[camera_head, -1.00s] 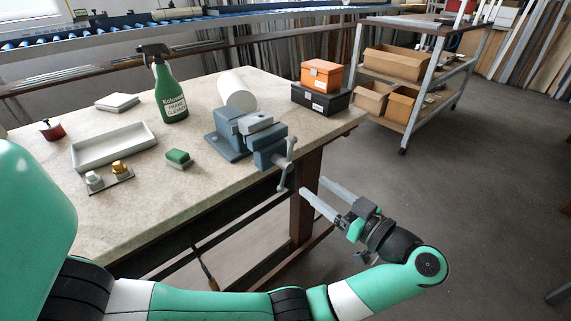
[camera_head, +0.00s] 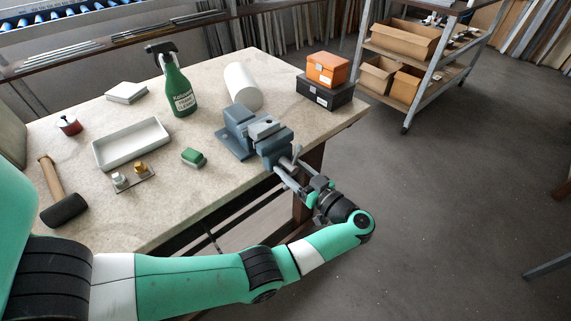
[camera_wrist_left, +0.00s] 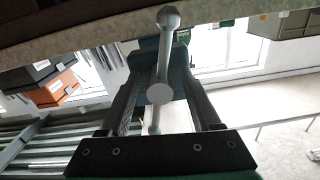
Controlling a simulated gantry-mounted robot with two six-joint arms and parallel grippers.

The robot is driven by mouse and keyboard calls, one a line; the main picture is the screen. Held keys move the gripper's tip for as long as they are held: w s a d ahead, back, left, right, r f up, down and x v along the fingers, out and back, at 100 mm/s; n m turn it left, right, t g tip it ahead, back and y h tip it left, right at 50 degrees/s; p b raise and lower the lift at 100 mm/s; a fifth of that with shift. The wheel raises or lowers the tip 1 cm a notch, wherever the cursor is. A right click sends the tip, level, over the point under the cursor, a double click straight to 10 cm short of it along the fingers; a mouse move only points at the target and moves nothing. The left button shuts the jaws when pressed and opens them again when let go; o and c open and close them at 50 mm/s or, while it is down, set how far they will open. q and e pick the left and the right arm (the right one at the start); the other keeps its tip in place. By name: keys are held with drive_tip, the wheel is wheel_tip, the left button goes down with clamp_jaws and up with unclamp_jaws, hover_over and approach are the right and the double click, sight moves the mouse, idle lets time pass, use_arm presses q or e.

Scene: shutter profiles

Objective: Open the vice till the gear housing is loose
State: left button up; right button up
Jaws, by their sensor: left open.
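The blue-grey vice (camera_head: 238,133) stands at the front right edge of the bench. A lighter grey block (camera_head: 264,128), perhaps the gear housing, sits between its jaws. My left gripper (camera_head: 288,170) is open at the front of the vice, by its screw and handle. In the left wrist view, the grey handle bar (camera_wrist_left: 167,45) with its ball end runs nearly upright between my open fingers (camera_wrist_left: 159,75). The round screw end (camera_wrist_left: 160,93) faces the camera. I cannot tell whether the fingers touch the bar. My right gripper is out of view.
The bench (camera_head: 200,200) also holds a green spray bottle (camera_head: 177,88), a white cylinder (camera_head: 242,86), orange (camera_head: 327,69) and black boxes (camera_head: 325,92), a white tray (camera_head: 131,143), a green-topped block (camera_head: 193,157) and a mallet (camera_head: 62,200).

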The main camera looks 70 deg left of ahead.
use_arm(q)
clamp_jaws()
idle(0.3)
idle(1.1)
